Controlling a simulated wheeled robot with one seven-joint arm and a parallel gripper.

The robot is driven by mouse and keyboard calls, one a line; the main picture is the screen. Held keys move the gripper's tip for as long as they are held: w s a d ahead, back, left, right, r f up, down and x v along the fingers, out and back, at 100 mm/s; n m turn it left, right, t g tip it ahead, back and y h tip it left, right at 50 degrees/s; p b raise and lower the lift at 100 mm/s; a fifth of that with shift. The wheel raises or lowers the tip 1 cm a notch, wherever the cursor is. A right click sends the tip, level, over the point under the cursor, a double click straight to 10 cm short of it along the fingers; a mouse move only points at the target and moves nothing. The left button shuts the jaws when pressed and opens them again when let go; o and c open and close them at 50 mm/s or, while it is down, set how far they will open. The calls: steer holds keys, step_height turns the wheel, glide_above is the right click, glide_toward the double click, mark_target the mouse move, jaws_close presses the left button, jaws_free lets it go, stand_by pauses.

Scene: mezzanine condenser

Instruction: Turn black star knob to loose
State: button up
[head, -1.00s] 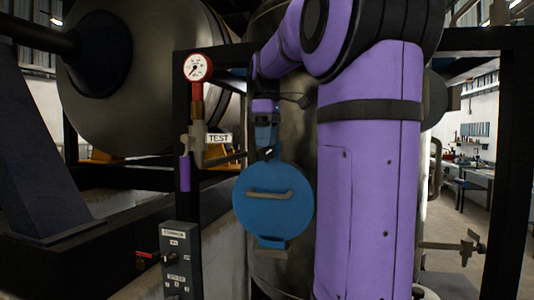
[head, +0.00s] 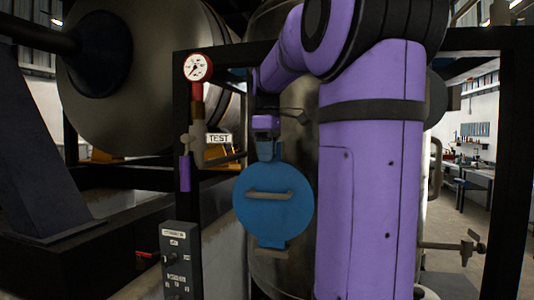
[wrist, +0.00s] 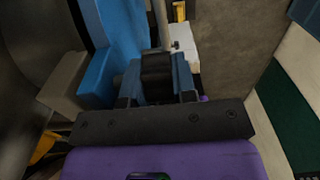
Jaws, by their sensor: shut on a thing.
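The black star knob (wrist: 157,78) shows in the wrist view, straight ahead of my gripper's dark palm bar. It sits at the top of the blue round cover (head: 272,205), which has a grey bar handle (head: 269,193). My gripper (wrist: 157,90) is shut on the knob, with its fingers on either side of it. In the head view my gripper (head: 267,148) points down at the cover's top edge, and the knob is hidden there. I cannot tell the knob's turn angle.
A pressure gauge (head: 197,68) on a red fitting and a TEST tag (head: 219,138) stand left of the cover. A grey control box (head: 181,260) is at lower left. A dark frame post (head: 508,170) stands at right. A thin lever (head: 292,115) juts out near my wrist.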

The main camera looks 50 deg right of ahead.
steer(key=g, duration=0.2)
steer(key=g+h, duration=0.1)
steer(key=shift+w+g+h, duration=0.15)
steer(key=shift+g+h, duration=0.15)
steer(key=shift+g, duration=0.1)
steer(key=shift+g+h, duration=0.9)
steer(key=shift+g, duration=1.4)
steer(key=o, duration=0.9)
